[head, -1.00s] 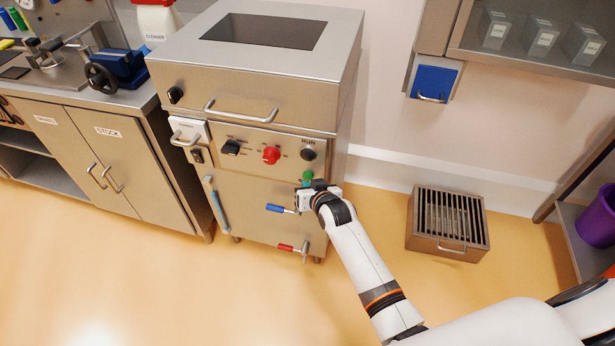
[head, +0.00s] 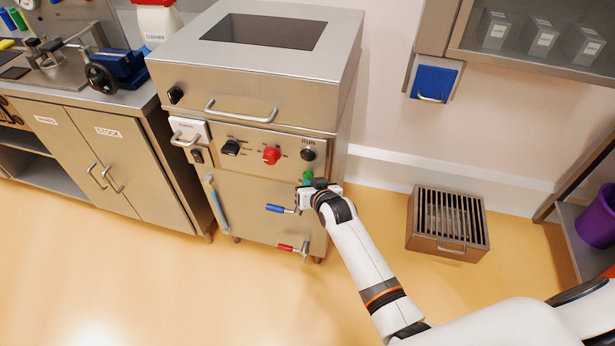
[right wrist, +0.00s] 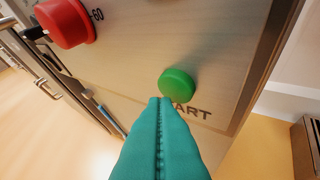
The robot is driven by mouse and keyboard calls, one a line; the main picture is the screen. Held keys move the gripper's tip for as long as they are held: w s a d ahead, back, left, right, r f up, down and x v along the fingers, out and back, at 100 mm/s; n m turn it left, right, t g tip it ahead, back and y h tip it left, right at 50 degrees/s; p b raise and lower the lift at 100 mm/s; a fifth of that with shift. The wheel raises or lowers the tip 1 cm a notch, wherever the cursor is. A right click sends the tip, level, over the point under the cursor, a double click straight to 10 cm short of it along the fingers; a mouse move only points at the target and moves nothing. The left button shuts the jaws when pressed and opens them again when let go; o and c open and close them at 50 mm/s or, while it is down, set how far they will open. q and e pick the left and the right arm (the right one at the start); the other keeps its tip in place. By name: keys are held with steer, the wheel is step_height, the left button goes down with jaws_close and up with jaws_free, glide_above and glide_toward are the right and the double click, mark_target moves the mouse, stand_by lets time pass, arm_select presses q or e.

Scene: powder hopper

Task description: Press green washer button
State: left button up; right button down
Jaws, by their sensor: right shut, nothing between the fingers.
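The green button (head: 308,175) is on the lower right of the steel washer's front panel (head: 285,158). In the right wrist view the round green button (right wrist: 177,84) stands out from the panel, above lettering that ends in "ART". My right gripper (head: 308,183) is at the panel just below the button. In the right wrist view its teal fingers (right wrist: 160,100) are shut together, empty, with the tips at the button's lower left edge. I cannot tell whether they touch it. My left gripper is not in view.
A red knob (head: 271,155), a black knob (head: 230,147) and a dark round button (head: 308,154) share the panel. A blue-handled valve (head: 275,208) and a red-handled valve (head: 287,247) are below. A grated steel box (head: 447,222) stands on the floor at right.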

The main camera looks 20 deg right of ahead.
steer(key=shift+w+d, duration=0.3)
steer(key=shift+w, duration=0.15)
stand_by(0.7)
steer(key=shift+r, duration=0.1)
steer(key=shift+s+a+p, duration=0.45)
steer(key=shift+s+p, duration=0.2)
steer(key=shift+s, duration=0.1)
